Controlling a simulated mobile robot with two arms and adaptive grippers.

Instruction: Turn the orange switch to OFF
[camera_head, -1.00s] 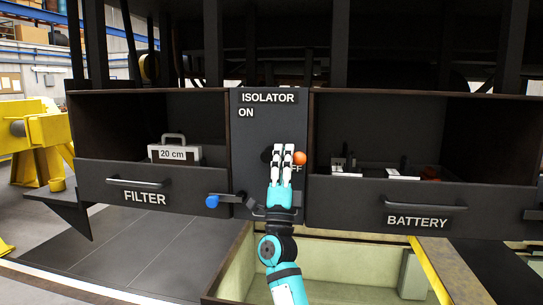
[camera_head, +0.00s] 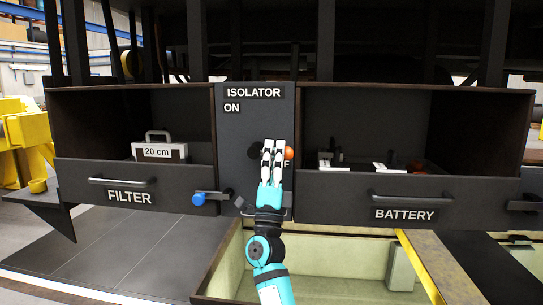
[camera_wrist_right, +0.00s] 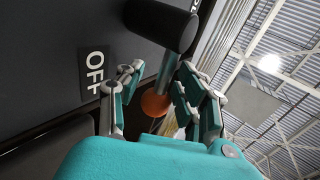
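The isolator switch is a lever with an orange ball end (camera_head: 289,153) on a black hub (camera_head: 253,151). It points right, just above the partly covered OFF label; the ON label (camera_head: 232,107) is at upper left. My right gripper (camera_head: 273,143) is in front of the lever, overlapping the ball's left edge. In the right wrist view, the ball (camera_wrist_right: 155,104), grey shaft and black hub (camera_wrist_right: 161,24) show past and between its spread fingers (camera_wrist_right: 158,84). The OFF label (camera_wrist_right: 94,73) is at left there. Contact cannot be told. My left gripper is not in view.
The FILTER drawer (camera_head: 165,197) with a 20 cm case (camera_head: 160,150) is left of the isolator panel (camera_head: 228,140). The BATTERY drawer (camera_head: 340,199) is at right. A blue-ended handle (camera_head: 203,198) sticks out below left of the gripper. A pit (camera_head: 320,262) lies below.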

